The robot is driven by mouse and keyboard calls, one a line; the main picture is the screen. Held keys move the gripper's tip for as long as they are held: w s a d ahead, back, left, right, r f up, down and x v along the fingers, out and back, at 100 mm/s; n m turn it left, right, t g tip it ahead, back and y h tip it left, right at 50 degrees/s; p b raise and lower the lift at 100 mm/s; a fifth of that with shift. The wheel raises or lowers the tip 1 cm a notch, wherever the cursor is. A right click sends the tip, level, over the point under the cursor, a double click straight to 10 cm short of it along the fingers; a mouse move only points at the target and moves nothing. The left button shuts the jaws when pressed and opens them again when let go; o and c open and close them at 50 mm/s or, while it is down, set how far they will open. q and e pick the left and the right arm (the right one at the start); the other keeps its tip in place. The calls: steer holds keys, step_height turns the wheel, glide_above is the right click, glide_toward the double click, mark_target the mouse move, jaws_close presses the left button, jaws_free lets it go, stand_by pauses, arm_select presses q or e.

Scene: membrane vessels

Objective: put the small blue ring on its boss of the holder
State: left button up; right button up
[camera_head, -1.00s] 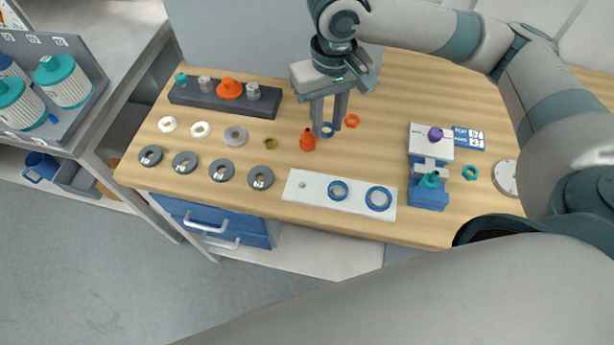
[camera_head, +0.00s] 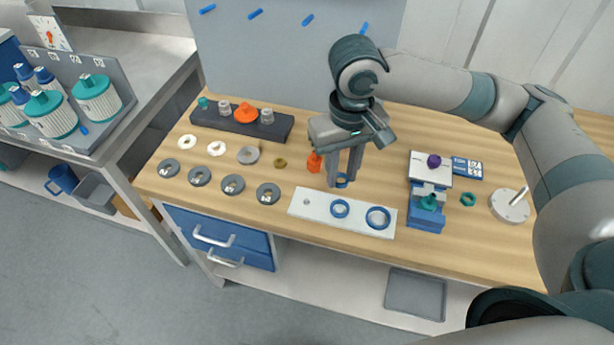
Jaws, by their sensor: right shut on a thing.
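My right gripper (camera_head: 343,184) points down over the table, shut on a small blue ring (camera_head: 342,181) at its fingertips. The ring is just behind the white plate (camera_head: 325,215), apparently a little above the table; the exact gap is hard to tell. The plate, which looks like the holder, lies near the front edge. It has a small round feature (camera_head: 306,202) at its left, a blue ring (camera_head: 340,208) in the middle and a larger blue ring (camera_head: 378,218) at the right. Bosses inside these rings are too small to make out. My left gripper is not in view.
An orange cone-shaped part (camera_head: 315,163) stands close left of the gripper. A blue fixture (camera_head: 427,212) with a teal part is right of the plate. Grey washers (camera_head: 233,185) and a dark rack (camera_head: 240,122) are at left. A round metal disc (camera_head: 510,206) with a pin lies at right.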

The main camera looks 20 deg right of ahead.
steer(key=n, duration=0.1)
steer(key=n+p, duration=0.7)
steer(key=n, duration=1.8)
glide_above(307, 200)
step_height(307, 200, down, 5)
steer(key=shift+f, duration=0.2)
arm_select(q)
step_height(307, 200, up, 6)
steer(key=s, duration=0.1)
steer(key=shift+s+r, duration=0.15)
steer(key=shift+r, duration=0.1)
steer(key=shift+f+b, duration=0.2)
steer(key=shift+b, duration=0.25)
arm_select(e)
steer(key=shift+f, duration=0.15)
steer(key=shift+f+b, duration=1.85)
steer(key=shift+b, duration=0.4)
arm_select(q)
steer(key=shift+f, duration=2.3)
arm_select(e)
steer(key=shift+f, duration=0.8)
